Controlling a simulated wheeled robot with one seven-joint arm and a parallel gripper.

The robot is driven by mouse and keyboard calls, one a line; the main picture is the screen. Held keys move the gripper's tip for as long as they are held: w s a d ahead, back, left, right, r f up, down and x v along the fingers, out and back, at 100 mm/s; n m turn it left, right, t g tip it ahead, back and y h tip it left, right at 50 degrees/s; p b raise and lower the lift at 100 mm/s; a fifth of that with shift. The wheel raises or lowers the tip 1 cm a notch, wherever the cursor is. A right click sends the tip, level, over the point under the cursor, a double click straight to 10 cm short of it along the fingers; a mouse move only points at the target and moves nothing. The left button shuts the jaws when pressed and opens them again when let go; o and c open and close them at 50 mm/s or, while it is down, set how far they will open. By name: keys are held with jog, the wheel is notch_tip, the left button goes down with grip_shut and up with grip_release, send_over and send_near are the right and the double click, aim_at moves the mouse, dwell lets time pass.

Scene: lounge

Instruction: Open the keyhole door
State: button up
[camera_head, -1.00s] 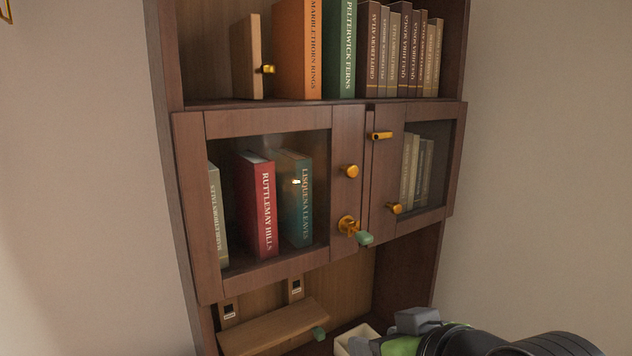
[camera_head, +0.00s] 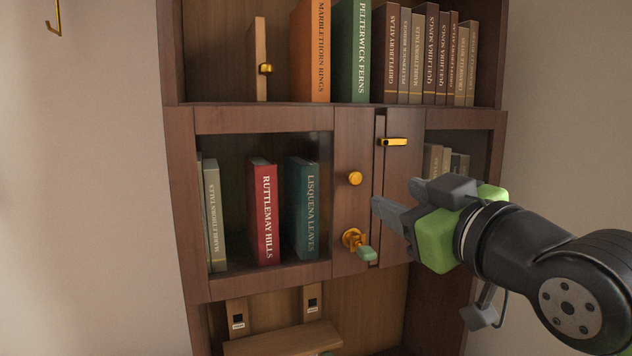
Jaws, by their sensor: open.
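The keyhole door (camera_head: 262,121) is the left glass-fronted door of the wooden cabinet and looks closed. It has a round brass knob (camera_head: 355,178) near its right edge. Below the knob is a brass keyhole plate (camera_head: 351,238), with a green-headed key (camera_head: 367,253) in it. My gripper (camera_head: 388,213) is open and empty. In the picture it lies right of the knob and key, in front of the right door. I see no contact with either, and its depth is hard to judge.
The right door (camera_head: 402,180) carries a brass latch (camera_head: 395,142); my arm hides much of this door. Several books stand behind the left glass, including a red one (camera_head: 264,212). A wooden board (camera_head: 285,340) lies on the shelf below.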

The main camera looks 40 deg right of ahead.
aim_at(356, 179)
jog(key=x, duration=0.6)
jog(key=p+x, duration=0.1)
jog(key=x, duration=0.5)
jog(key=shift+d+f, duration=0.1)
jog(key=shift+d, duration=0.15)
jog(key=shift+a, duration=0.1)
jog(key=shift+c, duration=0.2)
grip_shut()
